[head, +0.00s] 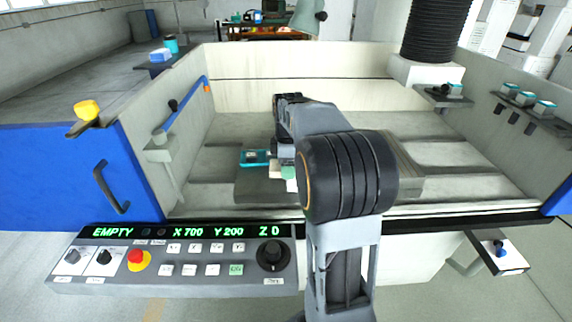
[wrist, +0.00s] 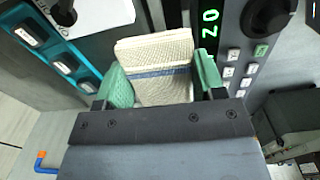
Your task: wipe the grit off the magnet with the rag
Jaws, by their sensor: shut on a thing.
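My gripper (wrist: 163,78) is shut on the rag (wrist: 155,62), a cream folded cloth with a blue stripe, between green fingertips. In the head view, a small part of the rag (head: 275,171) shows low over the dark slab in the tank, partly hidden by my arm. A teal block (head: 254,158) with a darker top lies on the slab, just left of my gripper; I cannot tell for sure that it is the magnet. I cannot make out grit, or whether the rag touches anything.
The control panel (head: 170,262) runs along the tank's front left. A blue rod (head: 188,95) is on the left wall. Teal-topped items (head: 545,107) sit on a right-hand ledge. A small tray (head: 497,255) juts out at the front right. The tank floor behind the slab is clear.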

